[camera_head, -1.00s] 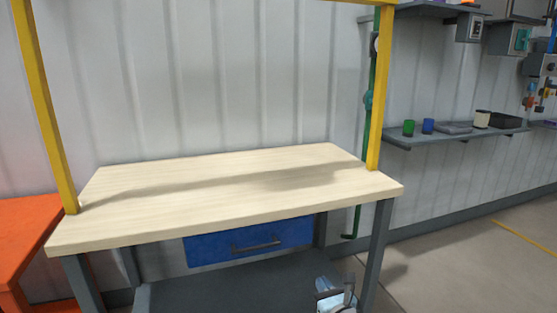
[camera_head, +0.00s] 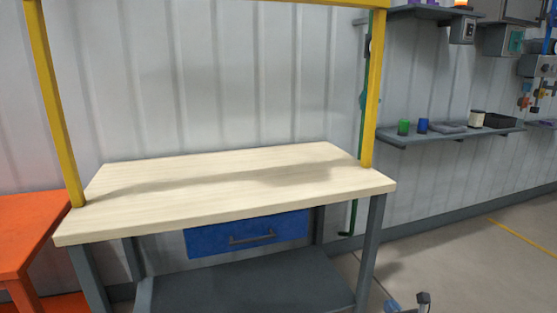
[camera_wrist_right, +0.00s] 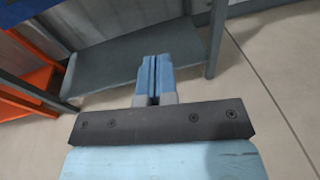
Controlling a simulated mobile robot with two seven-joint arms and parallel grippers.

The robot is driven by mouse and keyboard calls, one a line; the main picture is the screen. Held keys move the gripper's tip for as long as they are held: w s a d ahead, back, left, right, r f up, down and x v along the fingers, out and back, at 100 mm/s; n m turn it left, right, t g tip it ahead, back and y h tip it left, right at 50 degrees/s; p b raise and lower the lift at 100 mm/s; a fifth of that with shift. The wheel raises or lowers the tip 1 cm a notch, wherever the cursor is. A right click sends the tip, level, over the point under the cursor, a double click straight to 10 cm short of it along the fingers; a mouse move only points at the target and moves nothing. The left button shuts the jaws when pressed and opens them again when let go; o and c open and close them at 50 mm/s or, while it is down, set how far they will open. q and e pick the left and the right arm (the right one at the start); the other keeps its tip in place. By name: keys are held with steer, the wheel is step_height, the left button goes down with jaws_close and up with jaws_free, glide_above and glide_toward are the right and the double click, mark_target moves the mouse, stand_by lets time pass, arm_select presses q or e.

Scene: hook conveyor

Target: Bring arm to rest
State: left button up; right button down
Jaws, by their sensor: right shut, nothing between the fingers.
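My right gripper (camera_head: 408,304) shows only in part at the bottom edge of the head view, right of the workbench's front right leg and below the tabletop. In the right wrist view its two blue fingers (camera_wrist_right: 154,78) are pressed together with nothing between them. They point toward the bench's grey lower shelf (camera_wrist_right: 140,55) and appear apart from it. My left gripper is not in view.
The workbench (camera_head: 230,190) has a bare wooden top, yellow posts (camera_head: 375,90) and a blue drawer (camera_head: 247,235). An orange table (camera_head: 25,235) stands at the left. A wall shelf (camera_head: 450,134) holds cups and trays at the right. The floor (camera_head: 470,270) at the right is clear.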

steer(key=s+a+f+m+g, duration=0.2)
steer(key=s+f+m+g, duration=0.1)
steer(key=s+m, duration=1.35)
steer(key=s+a+f+m+g, duration=0.1)
steer(key=s+f+m+g, duration=0.15)
steer(key=s+m, duration=1.4)
steer(key=a+r+m, duration=0.2)
steer(key=a, duration=0.8)
arm_select(q)
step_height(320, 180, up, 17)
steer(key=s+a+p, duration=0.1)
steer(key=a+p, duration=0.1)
steer(key=p, duration=2.3)
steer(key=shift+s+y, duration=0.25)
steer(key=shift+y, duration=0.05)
arm_select(e)
step_height(320, 180, up, 17)
steer(key=s+d, duration=0.1)
steer(key=d, duration=0.1)
steer(key=shift+s+d+r, duration=0.15)
steer(key=shift+s, duration=0.2)
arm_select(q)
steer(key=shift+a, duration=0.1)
